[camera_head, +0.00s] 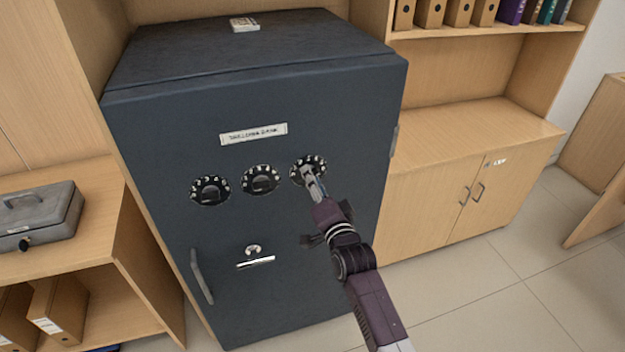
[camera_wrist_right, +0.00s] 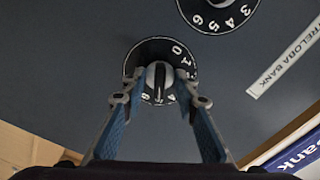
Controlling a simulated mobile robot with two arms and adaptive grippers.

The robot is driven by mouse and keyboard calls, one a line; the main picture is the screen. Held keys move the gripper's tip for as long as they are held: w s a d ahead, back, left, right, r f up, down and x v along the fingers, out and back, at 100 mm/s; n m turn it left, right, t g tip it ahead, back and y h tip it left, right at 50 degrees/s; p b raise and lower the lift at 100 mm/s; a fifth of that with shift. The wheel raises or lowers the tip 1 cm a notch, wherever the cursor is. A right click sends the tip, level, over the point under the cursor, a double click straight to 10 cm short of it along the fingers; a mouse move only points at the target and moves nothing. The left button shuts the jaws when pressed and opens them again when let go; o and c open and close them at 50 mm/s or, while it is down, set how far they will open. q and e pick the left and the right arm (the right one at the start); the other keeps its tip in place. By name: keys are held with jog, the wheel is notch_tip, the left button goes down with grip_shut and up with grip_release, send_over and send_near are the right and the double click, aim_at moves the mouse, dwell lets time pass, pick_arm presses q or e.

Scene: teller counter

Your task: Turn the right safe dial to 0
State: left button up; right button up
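The dark blue-grey safe (camera_head: 330,110) stands ahead with three black numbered dials in a row on its door. The right safe dial (camera_head: 322,161) is the rightmost one, partly covered by my right gripper (camera_head: 313,180). In the right wrist view, the dial (camera_wrist_right: 152,46) shows white digits, with 0 and 1 at its upper right. Its grey knob (camera_wrist_right: 159,78) sits between the two fingertips of my right gripper (camera_wrist_right: 160,88). The fingers are spread on either side of the knob; firm contact is not visible. The number at the dial's mark cannot be read. My left gripper is out of view.
The middle dial (camera_head: 261,180) and left dial (camera_head: 210,190) sit to the left. A grey cash box (camera_head: 38,215) rests on the left shelf. A wooden cabinet (camera_head: 450,205) stands right of the safe.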

grip_shut()
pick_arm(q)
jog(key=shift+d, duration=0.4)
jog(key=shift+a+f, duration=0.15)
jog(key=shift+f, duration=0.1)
pick_arm(e)
jog(key=shift+f+n, duration=0.1)
jog(key=shift+n, duration=14.9)
